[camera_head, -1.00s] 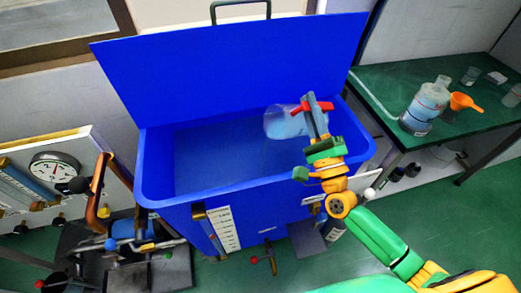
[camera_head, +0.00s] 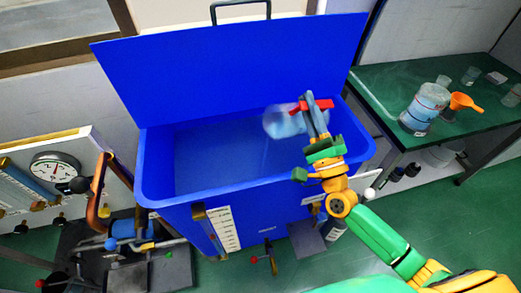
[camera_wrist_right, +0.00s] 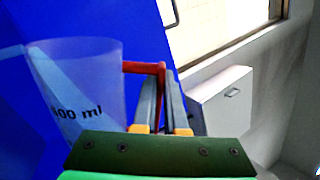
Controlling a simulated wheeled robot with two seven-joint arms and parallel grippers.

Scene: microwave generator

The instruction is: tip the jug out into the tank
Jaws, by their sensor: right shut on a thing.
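The clear jug (camera_head: 282,123) with a red handle is held over the open blue tank (camera_head: 160,190), near its right end. It is tilted on its side in the head view. My right gripper (camera_head: 316,118) is shut on the red handle. In the right wrist view the jug (camera_wrist_right: 88,90) shows a millilitre mark, and the red handle (camera_wrist_right: 146,68) sits between the fingers (camera_wrist_right: 160,92). A pale blue area shows in the jug; I cannot tell whether it is liquid or the tank seen through it. My left gripper is not in view.
The tank's raised lid (camera_head: 230,70) stands behind it. A green bench (camera_head: 385,85) at the right holds a large bottle (camera_head: 423,110), an orange funnel (camera_head: 463,102) and small beakers. A gauge panel (camera_head: 30,185) and pipework stand at the left.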

